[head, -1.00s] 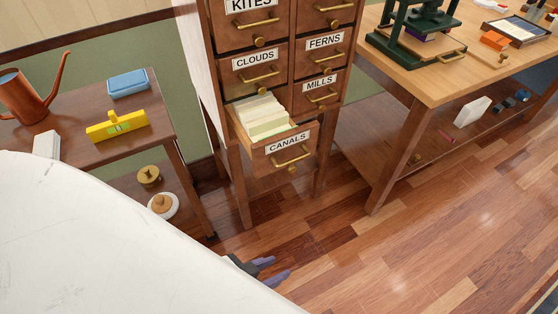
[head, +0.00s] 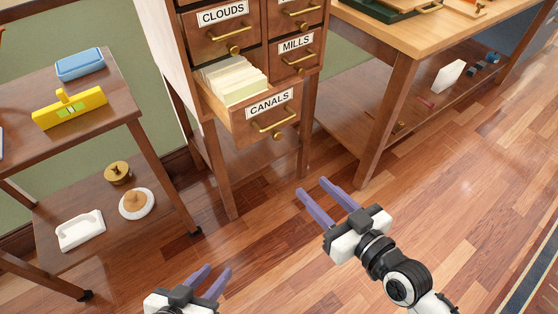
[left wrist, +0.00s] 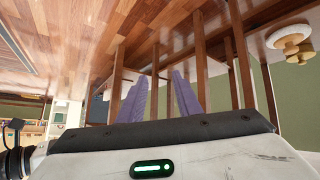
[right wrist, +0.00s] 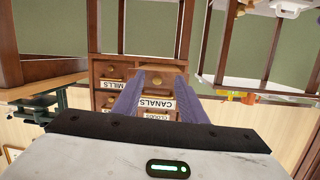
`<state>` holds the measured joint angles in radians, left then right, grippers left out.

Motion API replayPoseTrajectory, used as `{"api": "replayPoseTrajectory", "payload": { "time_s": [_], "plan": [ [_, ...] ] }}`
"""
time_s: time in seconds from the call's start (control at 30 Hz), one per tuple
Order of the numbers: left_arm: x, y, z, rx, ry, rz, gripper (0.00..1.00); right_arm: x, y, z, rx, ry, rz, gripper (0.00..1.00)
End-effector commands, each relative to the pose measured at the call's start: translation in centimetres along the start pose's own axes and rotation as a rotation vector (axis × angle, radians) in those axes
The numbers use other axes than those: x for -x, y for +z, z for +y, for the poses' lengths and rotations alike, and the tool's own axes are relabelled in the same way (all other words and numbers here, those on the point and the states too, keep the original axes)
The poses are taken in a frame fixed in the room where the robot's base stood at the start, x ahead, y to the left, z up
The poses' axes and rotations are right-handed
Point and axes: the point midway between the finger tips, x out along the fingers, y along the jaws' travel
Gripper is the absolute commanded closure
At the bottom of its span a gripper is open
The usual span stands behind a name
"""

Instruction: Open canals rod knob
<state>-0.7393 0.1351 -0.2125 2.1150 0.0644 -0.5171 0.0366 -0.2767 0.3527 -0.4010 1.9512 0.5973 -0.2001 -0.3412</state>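The CANALS drawer (head: 236,128) of the wooden card cabinet is pulled out, with cream cards (head: 234,80) standing in it. Its front bears a brass pull handle (head: 273,124) and, below that, a small round brass rod knob (head: 279,135). My right gripper (head: 312,186) is open and empty, below and right of the knob in the head view and apart from it. The right wrist view shows the CANALS label (right wrist: 157,103) upside down between the fingers. My left gripper (head: 214,270) is open and empty, low over the floor; its wrist view shows furniture legs beyond its fingers.
A side table with a yellow level (head: 70,108) and a blue case (head: 80,64) stands left. Its lower shelf holds a white tray (head: 80,230) and a brass piece (head: 117,173). A wooden workbench (head: 440,32) stands right. Floor in front of the cabinet is clear.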

Motion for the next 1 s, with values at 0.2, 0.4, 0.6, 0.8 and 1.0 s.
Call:
{"api": "replayPoseTrajectory", "payload": {
  "time_s": [0.2, 0.4, 0.6, 0.8, 1.0],
  "plan": [
    [-2.2, 2.2, -0.1, 0.020, 0.014, 0.025, 0.69, -3.2, -2.4, 0.8, 0.068, -0.063, 0.176, 0.62],
    [-2.1, 2.0, 0.0, 0.025, 0.017, 0.029, 0.69, -4.6, -3.8, 0.9, 0.071, -0.067, 0.207, 0.62],
    [-2.4, 2.2, 0.1, 0.026, 0.021, 0.024, 0.69, -8.0, -4.5, 0.6, 0.069, -0.068, 0.207, 0.62],
    [-2.8, 2.3, 0.1, 0.023, 0.025, 0.011, 0.69, -11.4, -5.2, 0.3, 0.068, -0.069, 0.205, 0.62],
    [-3.1, 2.4, 0.3, 0.019, 0.031, -0.001, 0.69, -13.2, -5.4, 0.2, 0.070, -0.068, 0.202, 0.62]
  ]
}}
